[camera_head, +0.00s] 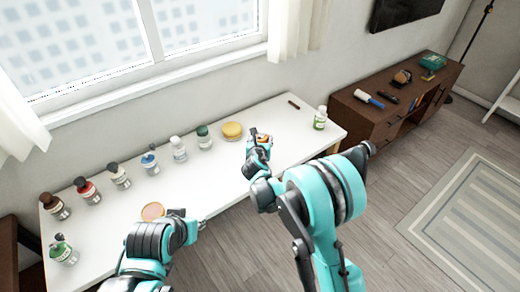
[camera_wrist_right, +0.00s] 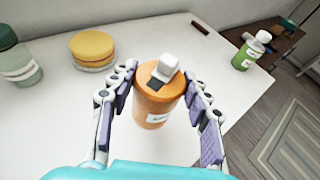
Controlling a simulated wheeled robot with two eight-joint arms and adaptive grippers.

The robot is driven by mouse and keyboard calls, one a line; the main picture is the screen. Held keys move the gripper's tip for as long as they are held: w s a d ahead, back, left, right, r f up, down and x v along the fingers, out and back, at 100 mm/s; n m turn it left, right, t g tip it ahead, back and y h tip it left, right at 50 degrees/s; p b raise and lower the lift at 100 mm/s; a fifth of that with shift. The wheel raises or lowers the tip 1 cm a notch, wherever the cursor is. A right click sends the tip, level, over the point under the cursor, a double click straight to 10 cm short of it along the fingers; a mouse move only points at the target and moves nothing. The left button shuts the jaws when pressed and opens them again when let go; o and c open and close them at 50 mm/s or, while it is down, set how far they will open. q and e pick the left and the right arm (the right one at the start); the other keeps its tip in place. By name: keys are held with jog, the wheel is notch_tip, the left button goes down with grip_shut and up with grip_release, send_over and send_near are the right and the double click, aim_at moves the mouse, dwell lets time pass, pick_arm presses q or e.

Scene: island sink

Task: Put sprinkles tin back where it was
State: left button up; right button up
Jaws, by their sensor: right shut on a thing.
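My right gripper (camera_head: 257,136) is shut on an orange tin (camera_wrist_right: 155,105). In the right wrist view the tin stands upright between the two fingers (camera_wrist_right: 158,112), with a white and dark piece on its top. Its pale label is too small to read. In the head view the gripper hides most of the tin, over the right part of the white table (camera_head: 225,178). I cannot tell whether its base touches the table. My left gripper (camera_head: 201,225) is at the table's front edge, right of a round pinkish-topped container (camera_head: 153,211); its jaws are too small to judge.
Several bottles, including a red one (camera_head: 87,190) and a green-capped one (camera_head: 204,137), line the table's window side. A yellow round container (camera_head: 232,131) stands left of my right gripper. A green bottle (camera_head: 320,118) and a dark bar (camera_head: 294,105) are to the right.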

jog(key=shift+a+f, duration=0.15)
jog(key=shift+a, duration=0.05)
jog(key=shift+f+b, duration=0.9)
jog(key=shift+f, duration=1.05)
jog(key=shift+f, duration=0.15)
jog(key=o, duration=1.2)
